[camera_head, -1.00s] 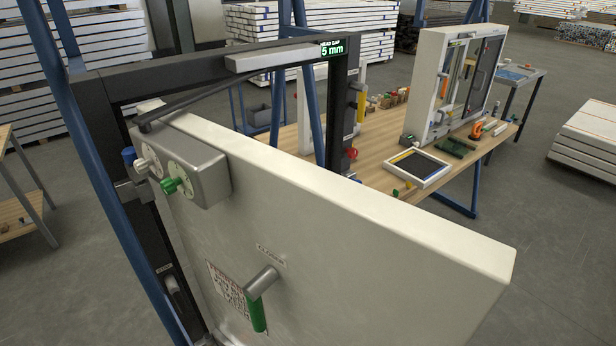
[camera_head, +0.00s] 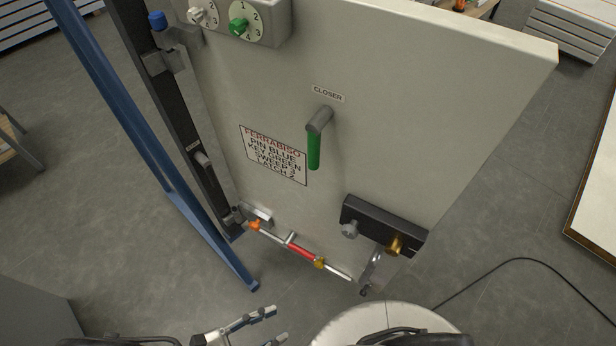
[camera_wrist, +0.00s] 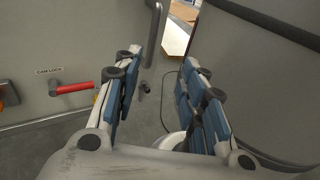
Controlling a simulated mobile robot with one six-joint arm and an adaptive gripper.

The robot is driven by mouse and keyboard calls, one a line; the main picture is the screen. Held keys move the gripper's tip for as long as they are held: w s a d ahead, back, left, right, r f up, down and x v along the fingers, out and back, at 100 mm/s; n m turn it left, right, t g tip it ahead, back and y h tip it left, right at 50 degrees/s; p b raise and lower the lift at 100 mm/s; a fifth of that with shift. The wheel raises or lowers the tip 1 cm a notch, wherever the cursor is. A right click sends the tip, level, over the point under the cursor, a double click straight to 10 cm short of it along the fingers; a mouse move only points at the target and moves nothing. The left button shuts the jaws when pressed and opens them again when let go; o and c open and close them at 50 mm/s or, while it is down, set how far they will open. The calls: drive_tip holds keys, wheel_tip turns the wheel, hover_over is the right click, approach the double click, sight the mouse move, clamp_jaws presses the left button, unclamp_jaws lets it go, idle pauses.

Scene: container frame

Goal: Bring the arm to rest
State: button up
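My gripper (camera_head: 274,325) shows at the bottom edge of the head view, in front of and below the white door leaf (camera_head: 400,110). In the wrist view its two blue-padded fingers (camera_wrist: 166,62) stand apart with nothing between them. The gripper is open and empty, and appears clear of the door. Most of my arm is out of view.
The door carries a green-handled closer lever (camera_head: 314,150), a printed sign (camera_head: 273,155), dials (camera_head: 243,22), a red-handled rod (camera_head: 302,252) and a black lock block (camera_head: 383,228). A blue frame post (camera_head: 150,150) stands left. A cable (camera_head: 520,261) lies on the floor at right.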

drive_tip(key=w+d+r+m+g+y, duration=0.35)
drive_tip(key=w+r+m+g, duration=0.2)
drive_tip(key=r, duration=0.35)
drive_tip(key=w+d+r+m+g+y, duration=0.35)
drive_tip(key=w+r+m+y, duration=0.2)
drive_tip(key=r, duration=0.35)
drive_tip(key=d+r+m+t+y, duration=0.6)
drive_tip(key=d+r+m, duration=0.6)
drive_tip(key=d, duration=0.3)
drive_tip(key=shift+s+d+r, duration=0.25)
drive_tip(key=shift+s+r, duration=0.1)
drive_tip(key=shift+r, duration=0.05)
drive_tip(key=shift+c, duration=0.2)
